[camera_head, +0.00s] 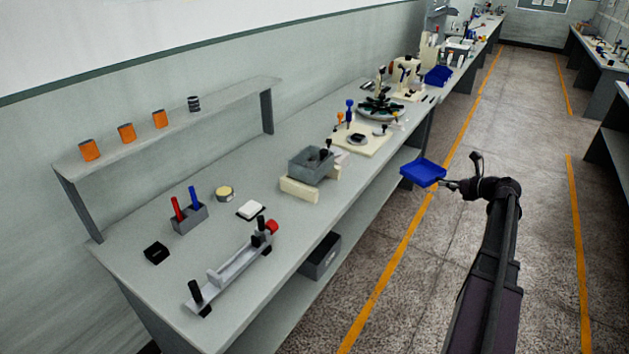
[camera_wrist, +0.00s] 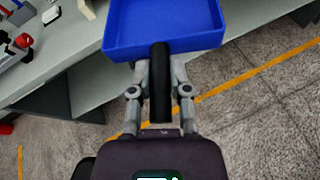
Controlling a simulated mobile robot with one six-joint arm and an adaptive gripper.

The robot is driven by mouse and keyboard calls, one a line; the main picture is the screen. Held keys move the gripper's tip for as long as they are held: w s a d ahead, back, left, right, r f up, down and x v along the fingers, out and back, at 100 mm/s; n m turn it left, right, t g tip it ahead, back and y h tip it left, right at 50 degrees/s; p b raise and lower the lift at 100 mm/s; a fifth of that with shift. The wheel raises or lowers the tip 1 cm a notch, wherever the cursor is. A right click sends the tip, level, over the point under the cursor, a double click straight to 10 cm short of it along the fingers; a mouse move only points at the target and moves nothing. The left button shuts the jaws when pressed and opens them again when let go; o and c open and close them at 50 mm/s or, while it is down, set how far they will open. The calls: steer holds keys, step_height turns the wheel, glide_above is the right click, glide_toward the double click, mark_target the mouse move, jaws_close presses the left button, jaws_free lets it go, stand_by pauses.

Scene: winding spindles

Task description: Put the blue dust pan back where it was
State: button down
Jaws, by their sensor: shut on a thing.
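The blue dust pan (camera_head: 424,172) is an open blue tray with a dark handle. My gripper (camera_head: 456,185) is shut on that handle and holds the pan out over the aisle, to the right of the long grey workbench (camera_head: 243,230). In the wrist view the pan (camera_wrist: 162,46) fills the top middle, and its black handle runs down between the two fingers of my gripper (camera_wrist: 160,85). The pan appears apart from the bench in the head view. Its empty inside shows in part.
A grey bin (camera_head: 311,166), a clamp fixture (camera_head: 232,268) and a red-and-blue tool holder (camera_head: 188,218) stand on the bench. Another blue tray (camera_head: 437,76) sits farther back. A shelf (camera_head: 170,130) holds orange spools. The aisle floor (camera_head: 535,180) is clear.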

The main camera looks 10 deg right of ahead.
steer(key=shift+w, duration=0.1)
steer(key=shift+d, duration=0.1)
steer(key=shift+f, duration=0.1)
steer(key=shift+f+b, duration=0.2)
steer(key=shift+b, duration=0.1)
steer(key=w+a+f+n+g+y+b, duration=0.1)
steer(key=a+f+n+y+b, duration=0.1)
steer(key=f+b, duration=0.4)
steer(key=w+a+f+n+g+y+b, duration=0.1)
steer(key=w+a+f+n+g+b, duration=0.1)
steer(key=a+f+b, duration=0.2)
step_height(320, 180, down, 3)
steer(key=b, duration=0.2)
steer(key=shift+w+r+y+b, duration=0.2)
steer(key=shift+w+y+b, duration=0.1)
steer(key=shift+y+b, duration=0.1)
steer(key=shift+a, duration=0.15)
